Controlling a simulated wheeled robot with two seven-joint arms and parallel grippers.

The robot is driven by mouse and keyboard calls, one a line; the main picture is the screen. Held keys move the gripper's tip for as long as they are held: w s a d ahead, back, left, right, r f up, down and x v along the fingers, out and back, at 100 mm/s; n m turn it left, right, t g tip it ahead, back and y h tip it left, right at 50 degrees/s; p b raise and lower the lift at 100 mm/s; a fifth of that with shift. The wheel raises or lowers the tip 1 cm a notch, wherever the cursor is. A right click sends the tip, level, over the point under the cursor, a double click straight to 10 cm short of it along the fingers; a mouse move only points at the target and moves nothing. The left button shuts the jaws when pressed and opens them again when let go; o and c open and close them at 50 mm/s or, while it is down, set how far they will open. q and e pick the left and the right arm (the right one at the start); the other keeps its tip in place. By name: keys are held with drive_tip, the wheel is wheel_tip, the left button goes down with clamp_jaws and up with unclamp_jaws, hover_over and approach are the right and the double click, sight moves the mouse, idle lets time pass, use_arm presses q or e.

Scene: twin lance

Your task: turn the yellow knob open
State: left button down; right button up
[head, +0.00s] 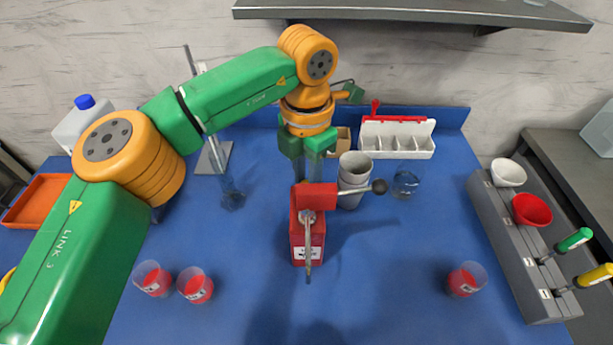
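A yellow-handled part (594,276) sticks out of the right side of a long grey block (530,270) at the right of the blue table. It is the likeliest yellow knob, but I cannot tell whether it turns. A similar green-handled part (574,241) sits just behind it. My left gripper (309,178) points down near the table's middle, behind a red device (308,240), far to the left of the yellow handle. Its fingertips are partly hidden, so its opening and any grasp are unclear. My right gripper is not in view.
White (508,172) and red (532,209) bowls sit on the grey block. A lever with a black ball (380,186) projects from the red device near grey cups (355,168). A red-filled cup (466,280) stands at front right. A shelf (420,12) overhangs the back.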

use_arm(q)
drive_tip(key=shift+n, duration=0.5)
drive_tip(key=c, duration=0.6)
unclamp_jaws()
drive_tip(key=shift+s, duration=0.1)
wheel_tip(320, 180, up, 7)
drive_tip(key=shift+d+r, duration=0.1)
